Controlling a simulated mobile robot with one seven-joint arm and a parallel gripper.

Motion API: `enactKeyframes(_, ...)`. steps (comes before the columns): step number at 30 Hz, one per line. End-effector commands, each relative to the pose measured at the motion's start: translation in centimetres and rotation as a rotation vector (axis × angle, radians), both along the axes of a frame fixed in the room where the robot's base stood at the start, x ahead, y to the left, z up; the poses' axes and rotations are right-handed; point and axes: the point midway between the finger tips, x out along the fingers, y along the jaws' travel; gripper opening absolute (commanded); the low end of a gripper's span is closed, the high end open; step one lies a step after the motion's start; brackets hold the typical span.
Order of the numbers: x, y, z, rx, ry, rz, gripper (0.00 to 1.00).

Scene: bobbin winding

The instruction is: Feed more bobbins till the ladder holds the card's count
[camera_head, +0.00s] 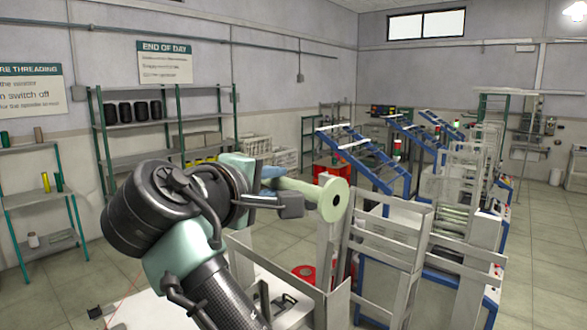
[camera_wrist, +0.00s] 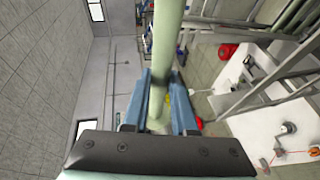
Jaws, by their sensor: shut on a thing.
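My gripper (camera_head: 285,197) is shut on a long pale green bobbin (camera_head: 333,200). The bobbin's round end with its dark centre hole faces my body camera. In the wrist view, the bobbin (camera_wrist: 167,45) runs up between the blue fingers of my gripper (camera_wrist: 161,95). It is held in the air beside a pale upright frame (camera_head: 385,230). A blue-railed sloping rack (camera_head: 357,158) with white crossbars stands beyond; I cannot tell whether it is the ladder. I cannot make out the count card.
A red spool (camera_head: 303,271) lies low behind my arm, near a white table (camera_head: 150,312). Shelves with black spools (camera_head: 133,111) stand along the left wall. More machines line the right. Open floor (camera_head: 556,235) shows at far right.

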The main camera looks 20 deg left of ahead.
Motion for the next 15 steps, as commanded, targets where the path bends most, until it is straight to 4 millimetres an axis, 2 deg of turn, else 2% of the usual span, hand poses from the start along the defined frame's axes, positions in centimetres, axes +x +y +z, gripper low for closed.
enactKeyframes(8, 0.1, -0.1, -1.2, -0.004, -0.011, 0.000, 0.00)
enactKeyframes(15, 0.2, -0.2, -4.9, -0.005, -0.011, -0.002, 0.00)
